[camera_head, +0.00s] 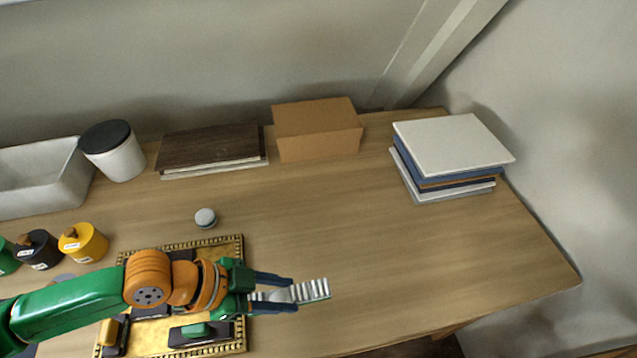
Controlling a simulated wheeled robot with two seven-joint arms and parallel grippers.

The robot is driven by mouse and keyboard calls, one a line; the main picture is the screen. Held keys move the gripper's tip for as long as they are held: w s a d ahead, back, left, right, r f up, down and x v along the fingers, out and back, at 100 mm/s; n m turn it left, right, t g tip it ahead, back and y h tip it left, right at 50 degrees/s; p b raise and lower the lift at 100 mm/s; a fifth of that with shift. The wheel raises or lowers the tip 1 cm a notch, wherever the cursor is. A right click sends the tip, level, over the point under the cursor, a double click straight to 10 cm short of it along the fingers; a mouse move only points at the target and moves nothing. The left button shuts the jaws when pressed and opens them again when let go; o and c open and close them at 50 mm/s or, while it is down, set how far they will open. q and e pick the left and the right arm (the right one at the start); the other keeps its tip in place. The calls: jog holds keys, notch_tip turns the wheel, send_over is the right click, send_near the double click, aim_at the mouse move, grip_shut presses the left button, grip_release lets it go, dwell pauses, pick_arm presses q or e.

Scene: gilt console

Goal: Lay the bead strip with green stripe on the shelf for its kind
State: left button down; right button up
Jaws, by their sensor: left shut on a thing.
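A pale, ribbed bead strip (312,290) with a thin green line along its lower edge shows in the head view, right of the gilt-framed tray (239,252). My left gripper (290,291) is shut on the strip, its dark fingers at the strip's left part, and holds it over bare wood beyond the tray's right edge. My left arm crosses the tray and hides much of it. Dark pieces (190,335) lie in the tray. I cannot make out a labelled shelf for the strip. My right gripper is not in view.
A small grey round object (205,218) stands behind the tray. Yellow (85,243) and black (38,250) labelled pots stand at left. A lidded white jar (118,160), dark book (210,150), cardboard box (318,135) and book stack (452,150) line the back. The right tabletop is clear.

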pick_arm(q)
jog(key=w+a+r+n+t+y+b, duration=0.1)
jog(key=w+a+r+n+t+b, duration=0.2)
jog(key=a+r, duration=0.4)
jog(key=d+r+m+g+h, duration=0.1)
jog(key=d+r+m+g, duration=0.1)
jog(key=d+g, duration=0.15)
jog(key=a+n+t, duration=0.1)
jog(key=a+t, duration=0.1)
jog(key=w+a+n+t+y, duration=0.1)
jog(key=a, duration=0.1)
jog(key=shift+f+n+p, duration=0.3)
jog(key=shift+w, duration=0.1)
